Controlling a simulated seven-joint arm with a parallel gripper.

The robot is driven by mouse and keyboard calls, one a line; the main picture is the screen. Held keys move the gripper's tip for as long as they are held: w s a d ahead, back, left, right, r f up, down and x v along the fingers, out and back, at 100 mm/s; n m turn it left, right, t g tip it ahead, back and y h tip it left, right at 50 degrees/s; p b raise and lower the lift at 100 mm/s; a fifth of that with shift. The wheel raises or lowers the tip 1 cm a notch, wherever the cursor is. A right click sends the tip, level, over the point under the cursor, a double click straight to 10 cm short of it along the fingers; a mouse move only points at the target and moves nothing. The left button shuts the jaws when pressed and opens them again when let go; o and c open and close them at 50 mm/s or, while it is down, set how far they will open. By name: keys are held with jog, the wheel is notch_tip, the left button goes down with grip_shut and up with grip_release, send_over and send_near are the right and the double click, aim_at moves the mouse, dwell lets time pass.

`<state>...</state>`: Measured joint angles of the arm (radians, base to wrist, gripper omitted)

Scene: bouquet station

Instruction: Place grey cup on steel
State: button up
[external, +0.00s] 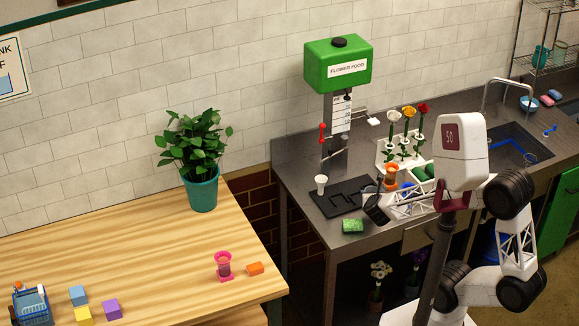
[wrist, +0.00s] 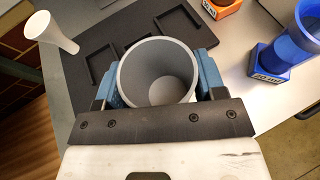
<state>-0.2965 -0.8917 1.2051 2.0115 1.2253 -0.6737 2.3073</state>
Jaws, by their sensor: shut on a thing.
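The grey cup (wrist: 157,72) is upright between the blue pads of my gripper (wrist: 160,82), which is shut on it. Its open mouth faces the wrist camera, and it looks empty. In the external view my gripper (external: 378,206) is over the front part of the steel counter (external: 296,163), near the right side of the black mat (external: 340,198). The arm partly hides that area there. In the wrist view the cup overlaps the near edge of the black mat (wrist: 105,32); I cannot tell its height above the surface.
A green sponge (external: 352,226) lies near the front edge. The green flower-food dispenser (external: 338,63) stands behind. Bare steel (wrist: 235,62) shows right of the cup.

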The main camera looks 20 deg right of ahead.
jog(key=w+d, duration=0.5)
jog(key=w, duration=0.8)
jog(key=w+d, duration=0.5)
jog(key=w, duration=0.8)
jog(key=shift+d, duration=0.35)
jog(key=shift+f, duration=1.75)
jog(key=shift+f, duration=0.15)
jog(key=o, duration=1.1)
jog(key=shift+c, duration=0.2)
